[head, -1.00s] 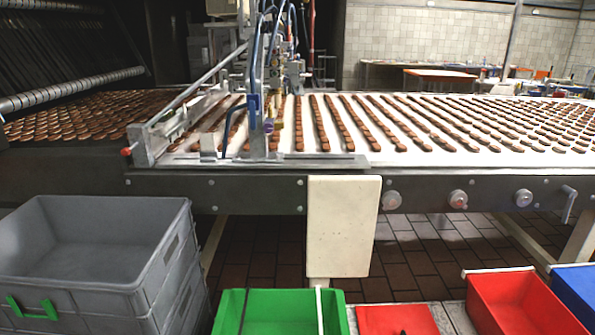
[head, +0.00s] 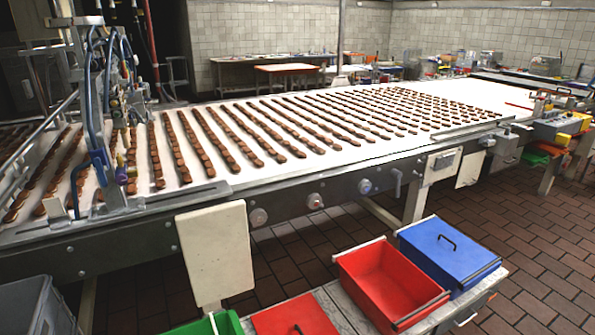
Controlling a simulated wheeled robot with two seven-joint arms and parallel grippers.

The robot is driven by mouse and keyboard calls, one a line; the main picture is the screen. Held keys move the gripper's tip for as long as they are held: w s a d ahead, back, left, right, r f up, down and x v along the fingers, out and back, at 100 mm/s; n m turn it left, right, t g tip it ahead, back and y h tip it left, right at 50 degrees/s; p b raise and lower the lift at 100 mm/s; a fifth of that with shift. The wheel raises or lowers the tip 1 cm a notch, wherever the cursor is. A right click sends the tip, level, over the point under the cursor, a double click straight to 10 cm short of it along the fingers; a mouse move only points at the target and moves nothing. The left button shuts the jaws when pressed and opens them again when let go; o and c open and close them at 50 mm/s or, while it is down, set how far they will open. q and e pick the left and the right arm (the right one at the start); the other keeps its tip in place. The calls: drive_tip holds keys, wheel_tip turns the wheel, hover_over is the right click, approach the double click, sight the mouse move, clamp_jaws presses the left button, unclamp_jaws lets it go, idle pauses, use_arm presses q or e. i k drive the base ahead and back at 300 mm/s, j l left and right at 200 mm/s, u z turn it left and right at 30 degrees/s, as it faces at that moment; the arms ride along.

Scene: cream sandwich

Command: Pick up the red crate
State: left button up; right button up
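The red crate (head: 392,284) is an open, empty-looking bin with a pale rim along its front and back edges. It stands on a low grey bench at the lower right of centre in the head view, just left of the blue crate (head: 449,252). Neither of my grippers shows in the head view, so their state and distance from the crate are hidden.
A flat red lid (head: 294,317) and a green crate (head: 211,325) lie left of the red crate. A grey crate (head: 37,306) is at the lower left. The long conveyor (head: 345,150) with biscuit rows stands behind. Tiled floor (head: 540,250) is clear at right.

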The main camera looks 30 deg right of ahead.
sight(386, 285)
drive_tip(key=z, duration=1.6)
drive_tip(key=u, duration=0.4)
drive_tip(key=k+u, duration=0.1)
drive_tip(key=u, duration=0.3)
drive_tip(key=j+u, duration=0.1)
drive_tip(key=u, duration=0.3)
drive_tip(key=k+j+u, duration=0.1)
drive_tip(key=u, duration=0.3)
drive_tip(key=z, duration=1.55)
drive_tip(key=i+l+z, duration=0.35)
drive_tip(key=l, duration=0.35)
drive_tip(key=i+l+z, duration=0.35)
drive_tip(key=i+l, duration=0.2)
drive_tip(key=i, duration=0.1)
